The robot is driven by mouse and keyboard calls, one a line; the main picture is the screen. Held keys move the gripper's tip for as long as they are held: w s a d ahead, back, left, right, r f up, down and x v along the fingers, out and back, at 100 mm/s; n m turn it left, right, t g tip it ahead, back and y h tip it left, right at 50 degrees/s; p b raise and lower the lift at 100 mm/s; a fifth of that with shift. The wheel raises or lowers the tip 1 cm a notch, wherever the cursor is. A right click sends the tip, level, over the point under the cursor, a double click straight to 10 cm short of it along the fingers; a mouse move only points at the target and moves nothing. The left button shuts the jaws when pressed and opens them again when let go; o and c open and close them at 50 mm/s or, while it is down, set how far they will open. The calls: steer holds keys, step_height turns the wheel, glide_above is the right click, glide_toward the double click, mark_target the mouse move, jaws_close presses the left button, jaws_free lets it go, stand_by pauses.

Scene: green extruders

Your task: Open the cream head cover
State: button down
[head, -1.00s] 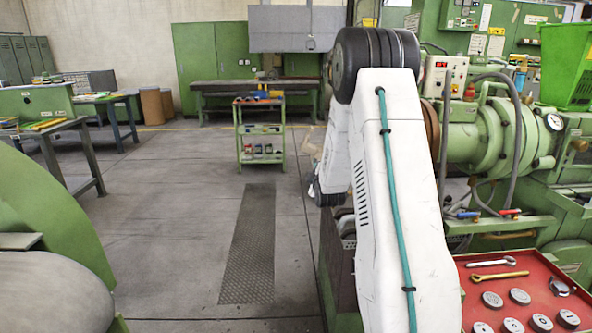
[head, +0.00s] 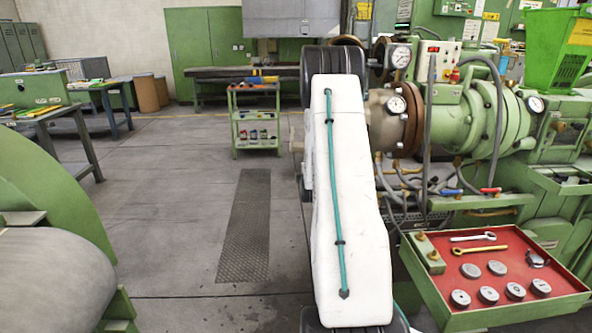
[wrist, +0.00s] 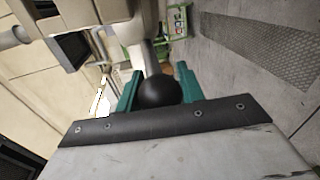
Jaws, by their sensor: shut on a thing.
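In the wrist view my gripper (wrist: 160,92) has its two teal fingers on either side of a black ball knob (wrist: 159,92) and is shut on it. A pale rod (wrist: 148,58) runs from the knob up toward a beige structure (wrist: 100,12) at the top. This may be part of the cream head cover, but I cannot tell its full outline or how far open it stands. In the head view my white arm hides the gripper, the knob and most of what lies in front of them.
A green extruder (head: 465,125) with gauges stands right of my arm. A red tray (head: 490,275) with wrenches and round discs is at the lower right. A green trolley (head: 256,118) stands farther back. A large roller (head: 50,280) is at the lower left. The floor left of my arm is clear.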

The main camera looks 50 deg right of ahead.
steer(key=shift+s+d, duration=0.1)
stand_by(0.4)
steer(key=c, duration=0.9)
jaws_free()
steer(key=shift+s+a, duration=0.2)
steer(key=shift+a, duration=0.15)
steer(key=v, duration=0.7)
